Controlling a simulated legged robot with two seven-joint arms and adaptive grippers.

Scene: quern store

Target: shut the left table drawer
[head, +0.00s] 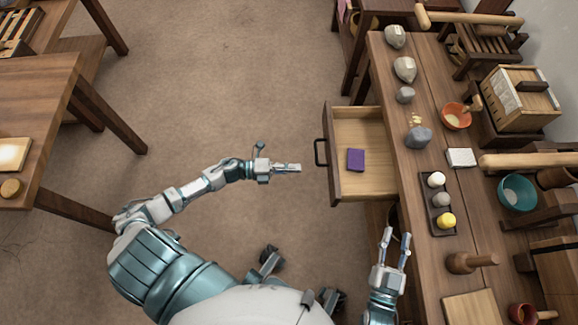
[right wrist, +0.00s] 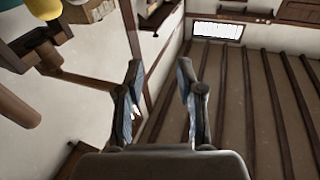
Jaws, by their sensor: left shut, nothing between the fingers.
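The wooden table drawer (head: 375,190) is pulled out from the left side of the long table (head: 412,176). A dark handle (head: 320,153) is on its front, and a purple block (head: 355,160) lies inside. My left gripper (head: 298,168) is shut and empty, just left of the drawer front and a little below the handle, with a small gap between them. My right gripper (head: 396,236) is open and empty, below the drawer beside the table's edge. It also shows open in the right wrist view (right wrist: 160,75).
The tabletop carries several stones (head: 405,69), an orange bowl (head: 456,116), a dark tray (head: 438,218) with round items, a wooden pestle (head: 470,262) and a teal bowl (head: 516,192). Another table (head: 50,90) stands at the left. The floor between is clear.

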